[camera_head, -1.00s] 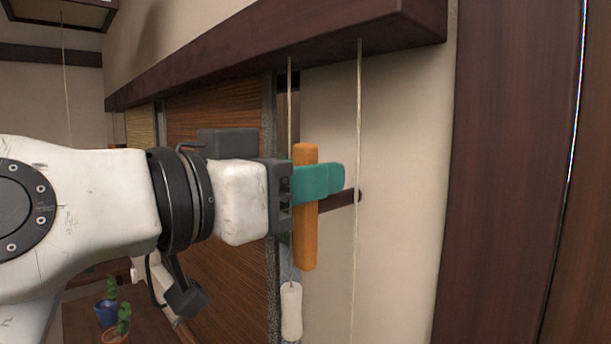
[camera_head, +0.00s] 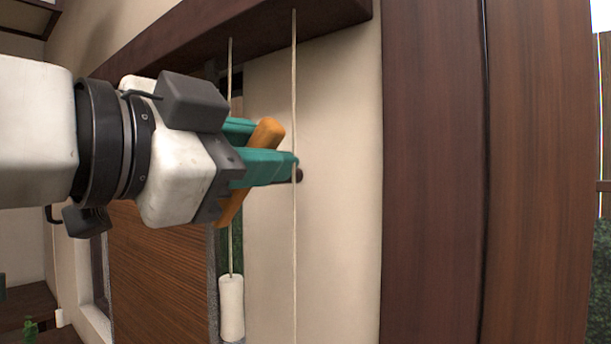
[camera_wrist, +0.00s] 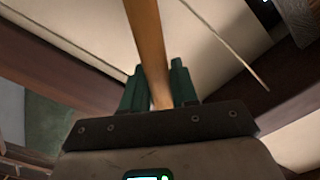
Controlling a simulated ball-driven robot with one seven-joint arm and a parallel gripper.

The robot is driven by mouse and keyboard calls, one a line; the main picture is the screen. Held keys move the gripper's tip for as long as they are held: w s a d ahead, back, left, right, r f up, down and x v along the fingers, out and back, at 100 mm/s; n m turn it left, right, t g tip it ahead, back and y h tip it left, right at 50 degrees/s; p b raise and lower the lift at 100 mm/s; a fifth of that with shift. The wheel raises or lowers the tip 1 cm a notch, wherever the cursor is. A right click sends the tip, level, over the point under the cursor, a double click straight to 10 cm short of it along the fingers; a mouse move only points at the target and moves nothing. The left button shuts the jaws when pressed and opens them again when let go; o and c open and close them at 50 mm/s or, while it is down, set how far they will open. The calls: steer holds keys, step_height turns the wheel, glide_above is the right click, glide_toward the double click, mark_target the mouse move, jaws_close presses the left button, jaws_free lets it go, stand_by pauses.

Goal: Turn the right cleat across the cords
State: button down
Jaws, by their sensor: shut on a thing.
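The orange cleat (camera_head: 267,133) is held between the teal fingers of my gripper (camera_head: 268,152). It is tilted, its top leaning right and its lower end left. In the wrist view the cleat (camera_wrist: 147,45) runs up from between the fingers (camera_wrist: 160,88). A dark peg shows at the fingertips, beside the right cord (camera_head: 294,230), which hangs straight. The left cord (camera_head: 230,75) hangs down to a white pull (camera_head: 231,308) and passes behind my gripper. Whether the cleat touches a cord is hidden.
A dark beam (camera_head: 270,35) runs above the cords. A brown wooden panel (camera_head: 160,275) lies left of a pale wall (camera_head: 335,240). A dark wooden post (camera_head: 430,180) stands to the right. The wall below the cleat is clear.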

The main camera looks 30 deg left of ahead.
steer(key=m+b, duration=0.1)
steer(key=m, duration=0.1)
steer(key=f+m+b, duration=0.1)
steer(key=d+m+b, duration=0.1)
steer(key=m, duration=0.1)
steer(key=shift+f+m, duration=0.3)
steer(key=shift+f+m+b, duration=0.25)
steer(key=shift+m+b, duration=0.35)
steer(key=shift+m, duration=0.35)
steer(key=shift+f+m+b, duration=0.2)
steer(key=shift+m+b, duration=0.35)
steer(key=shift+m, duration=0.4)
steer(key=c, duration=1)
jaws_free()
steer(key=shift+o, duration=0.2)
steer(key=shift+s, duration=0.1)
steer(key=s+b, duration=0.1)
steer(key=s, duration=0.9)
steer(key=shift+s+a, duration=0.35)
steer(key=shift+a, duration=0.05)
